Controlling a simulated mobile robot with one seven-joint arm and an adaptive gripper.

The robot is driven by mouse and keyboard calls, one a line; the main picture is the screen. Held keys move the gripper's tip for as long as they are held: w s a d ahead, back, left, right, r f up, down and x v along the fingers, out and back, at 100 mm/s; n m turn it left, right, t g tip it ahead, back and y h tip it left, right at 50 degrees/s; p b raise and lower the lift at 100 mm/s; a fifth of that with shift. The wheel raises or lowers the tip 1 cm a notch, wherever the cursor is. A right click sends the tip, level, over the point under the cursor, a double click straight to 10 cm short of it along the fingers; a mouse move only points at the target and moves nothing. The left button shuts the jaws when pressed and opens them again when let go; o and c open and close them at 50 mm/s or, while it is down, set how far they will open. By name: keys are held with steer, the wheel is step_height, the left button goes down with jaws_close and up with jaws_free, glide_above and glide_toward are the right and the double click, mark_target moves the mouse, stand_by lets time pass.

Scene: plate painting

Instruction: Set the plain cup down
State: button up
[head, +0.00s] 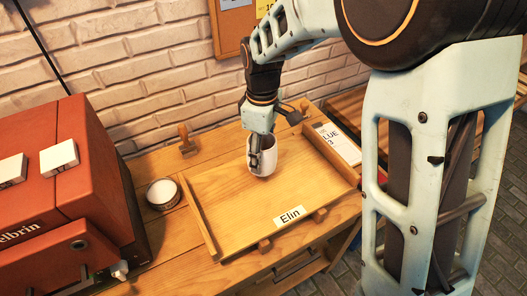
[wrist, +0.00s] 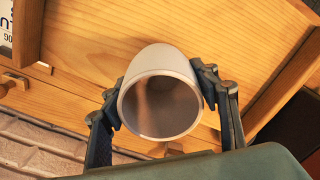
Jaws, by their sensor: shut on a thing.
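The plain cup (head: 265,160) is white and sits at the back of the wooden tray labelled "Elin" (head: 235,215). My gripper (head: 258,150) reaches down to it from above. In the wrist view the cup (wrist: 165,75) is pale grey-white, with its open mouth toward the camera and its inside looking empty. My gripper (wrist: 162,95) has one finger on each side of the cup, both touching its wall. In the head view the cup looks about upright over the tray. Whether its base touches the tray I cannot tell.
A white round container (head: 162,194) stands left of the tray on the wooden table. A white labelled box (head: 338,143) lies at the tray's right. A red-brown machine (head: 60,200) stands at the left. The tray's front half is clear, with raised side rails.

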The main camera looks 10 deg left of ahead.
steer(key=shift+f, duration=1.25)
steer(key=shift+f, duration=0.2)
steer(key=o, duration=1.4)
